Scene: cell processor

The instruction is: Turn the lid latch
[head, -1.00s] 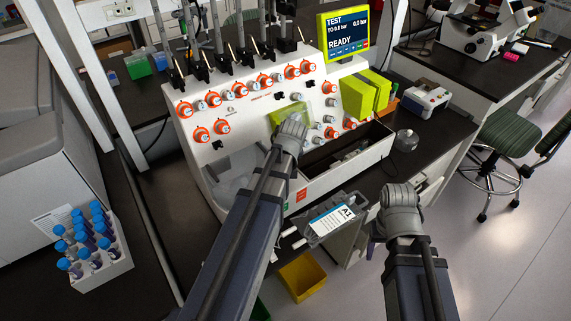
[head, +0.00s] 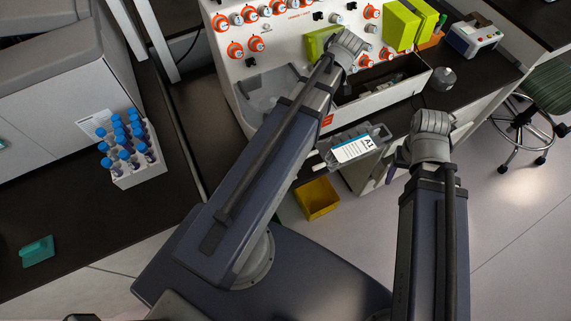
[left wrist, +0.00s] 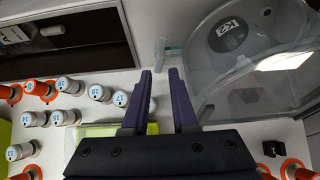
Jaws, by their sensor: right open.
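A clear round-edged lid (left wrist: 214,85) covers a recessed chamber on the white processor's front, at the right of the left wrist view. The chamber also shows in the head view (head: 268,90). A small translucent piece (left wrist: 166,52), possibly the latch, stands beside the lid's edge. My left gripper (left wrist: 160,72) is open with its purple fingers pointing at the panel just short of this piece, with nothing between them. In the head view its fingers are hidden behind my left wrist. My right gripper (head: 392,168) is open near the bench's front edge, right of the cassette marked A1 (head: 357,149).
Orange-ringed knobs (head: 235,49) line the white panel. An open drawer-like bay (head: 362,101) lies below it. A rack of blue-capped tubes (head: 140,175) stands at left.

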